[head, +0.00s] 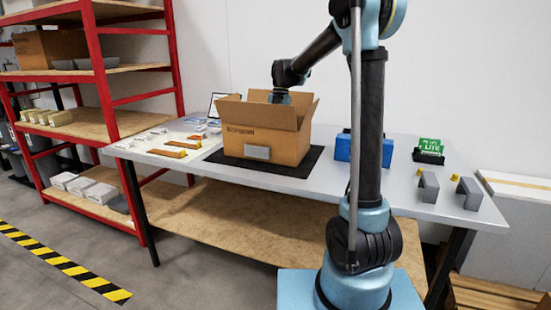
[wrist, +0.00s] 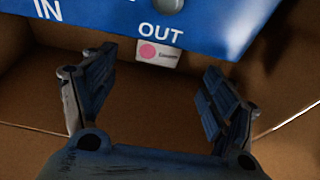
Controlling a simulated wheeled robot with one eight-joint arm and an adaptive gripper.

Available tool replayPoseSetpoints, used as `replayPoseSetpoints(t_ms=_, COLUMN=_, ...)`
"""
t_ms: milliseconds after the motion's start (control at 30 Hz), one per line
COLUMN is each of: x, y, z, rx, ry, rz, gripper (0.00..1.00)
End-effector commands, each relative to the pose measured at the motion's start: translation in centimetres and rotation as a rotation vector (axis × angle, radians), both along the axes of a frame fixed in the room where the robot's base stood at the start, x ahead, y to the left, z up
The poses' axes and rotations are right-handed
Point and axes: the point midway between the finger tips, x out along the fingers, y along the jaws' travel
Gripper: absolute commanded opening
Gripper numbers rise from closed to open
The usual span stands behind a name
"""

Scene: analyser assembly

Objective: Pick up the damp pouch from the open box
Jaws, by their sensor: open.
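The open cardboard box (head: 262,140) stands on a black mat on the table, its flaps up. My gripper (head: 279,98) reaches down into its top; its fingertips are hidden there in the head view. In the wrist view my gripper (wrist: 160,65) is open inside the box, with nothing held. A small white pouch with a pink dot (wrist: 158,53) lies just beyond and between the fingertips. Its upper edge meets a blue unit marked IN and OUT (wrist: 215,22). I cannot tell whether the pouch touches the fingers.
Brown cardboard walls and floor (wrist: 25,85) surround the fingers. On the table (head: 330,185), a blue bin (head: 343,147), a green LITE box (head: 430,147) and grey brackets (head: 428,187) stand right. Small parts lie left of the box. A red shelf (head: 100,70) stands further left.

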Motion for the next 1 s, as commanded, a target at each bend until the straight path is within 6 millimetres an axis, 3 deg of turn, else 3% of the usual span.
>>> replayPoseSetpoints(t_ms=333, x=-0.6, y=0.3, z=-2.5, rx=-0.001, ry=-0.001, rz=-0.001, gripper=0.78)
replayPoseSetpoints(t_ms=700, x=-1.7, y=0.8, z=-6.6, rx=-0.001, ry=-0.001, rz=-0.001, gripper=0.78)
replayPoseSetpoints(t_ms=967, x=-1.8, y=0.8, z=-6.9, rx=-0.001, ry=-0.001, rz=-0.002, gripper=0.78)
replayPoseSetpoints(t_ms=1000, x=-1.8, y=0.8, z=-6.9, rx=-0.001, ry=-0.001, rz=-0.002, gripper=0.74)
